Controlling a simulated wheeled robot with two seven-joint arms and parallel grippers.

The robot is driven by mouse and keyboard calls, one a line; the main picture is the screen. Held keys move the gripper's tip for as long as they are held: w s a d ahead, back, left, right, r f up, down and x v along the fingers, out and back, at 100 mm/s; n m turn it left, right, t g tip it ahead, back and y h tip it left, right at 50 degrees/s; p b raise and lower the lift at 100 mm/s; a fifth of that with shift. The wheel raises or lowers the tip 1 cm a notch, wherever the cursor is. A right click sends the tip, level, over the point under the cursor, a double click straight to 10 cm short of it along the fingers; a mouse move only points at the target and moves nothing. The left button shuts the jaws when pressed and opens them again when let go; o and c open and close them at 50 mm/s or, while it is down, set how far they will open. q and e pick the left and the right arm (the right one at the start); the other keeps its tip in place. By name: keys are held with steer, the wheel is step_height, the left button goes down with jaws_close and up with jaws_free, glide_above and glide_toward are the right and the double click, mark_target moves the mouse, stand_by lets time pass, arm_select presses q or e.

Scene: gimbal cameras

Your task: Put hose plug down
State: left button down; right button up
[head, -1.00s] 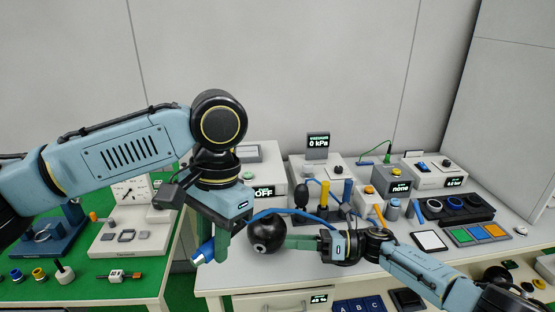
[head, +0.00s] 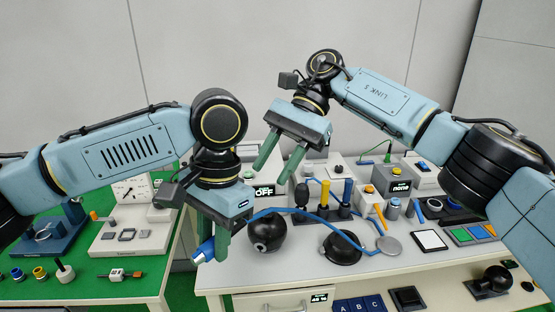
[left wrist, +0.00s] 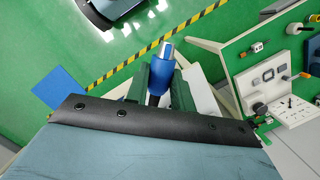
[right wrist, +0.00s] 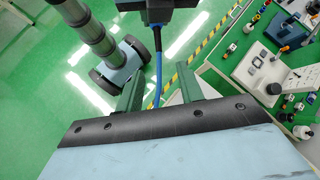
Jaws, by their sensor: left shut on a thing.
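The hose plug (head: 203,252) is a blue cylinder with a metal tip. My left gripper (head: 217,246) is shut on it, just off the front left edge of the grey-topped table (head: 225,280). In the left wrist view the plug (left wrist: 160,72) sits between the two green fingers, tip pointing away. The blue hose (head: 315,216) arches from the plug to the right, over the table, and runs to a grey disc (head: 389,246). My right gripper (head: 279,166) is raised above the back of the table, open and empty, with its fingers apart.
A black ball (head: 267,232) and a black dome (head: 343,248) stand near the hose. Behind them are a rack with yellow and blue posts (head: 325,193) and several instrument boxes. A green table (head: 85,285) with parts lies left, across a gap.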

steer(key=x, duration=1.1)
steer(key=shift+a+f, duration=0.15)
steer(key=shift+c, duration=0.3)
jaws_close()
arm_select(q)
steer(key=c, duration=1.1)
jaws_free()
